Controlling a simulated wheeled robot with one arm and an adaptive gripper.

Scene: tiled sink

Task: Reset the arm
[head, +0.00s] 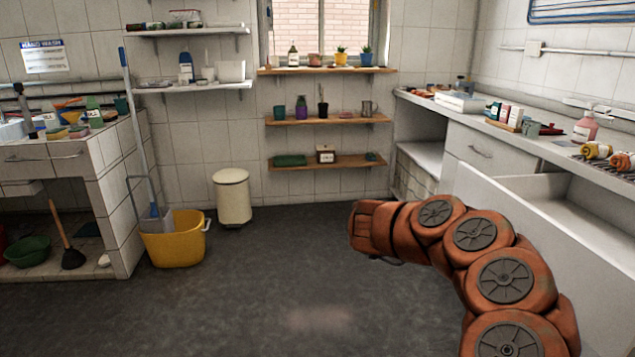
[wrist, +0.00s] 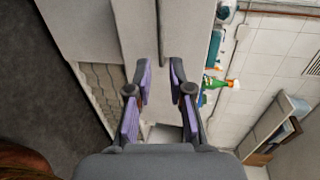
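My gripper (wrist: 158,75) shows in the wrist view with its purple-padded fingers apart and nothing between them. In the head view my orange arm rises from the lower right and bends left over the dark floor. Its far end is beside the right counter, and the gripper's fingers cannot be made out there.
The right counter (head: 545,148) carries bottles and boxes, and a white drawer (head: 590,205) stands open under it, close to my arm. A yellow bucket (head: 175,248) and a cream bin (head: 233,198) stand at the left. The middle floor is clear.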

